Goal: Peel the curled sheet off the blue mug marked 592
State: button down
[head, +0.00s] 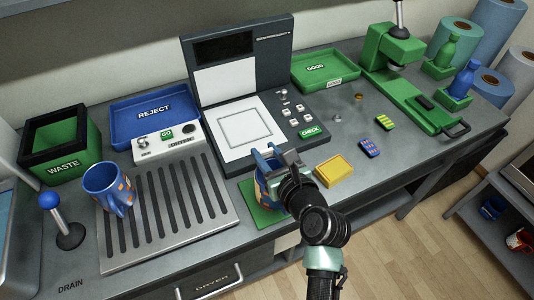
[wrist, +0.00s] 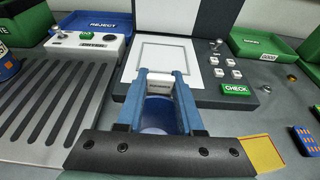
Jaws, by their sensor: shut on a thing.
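A blue mug (head: 262,192) with orange patches stands on a green mat (head: 247,203) at the counter's front. Its round blue inside (wrist: 158,118) shows in the wrist view. My gripper (head: 274,158) comes down over this mug, and its two blue fingers lie on either side of it. It is shut on the mug; the fingers hide much of it. A small white piece (wrist: 159,89) with a dark marking shows between the fingers. A second blue mug (head: 108,188) with orange patches stands on the slotted drain rack at left. I cannot read a number on either mug, and cannot make out a curled sheet's edge.
A grey press with a white plate (head: 238,128) stands behind my gripper. The REJECT tray (head: 155,110), WASTE bin (head: 62,145) and GOOD tray (head: 325,70) stand behind. A green press (head: 415,85) is at right.

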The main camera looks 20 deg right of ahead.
notch_tip(320, 180, up, 10)
jog(key=shift+f+p, duration=0.1)
jog(key=shift+p, duration=0.8)
jog(key=shift+r+p, duration=2.25)
jog(key=shift+p, duration=0.8)
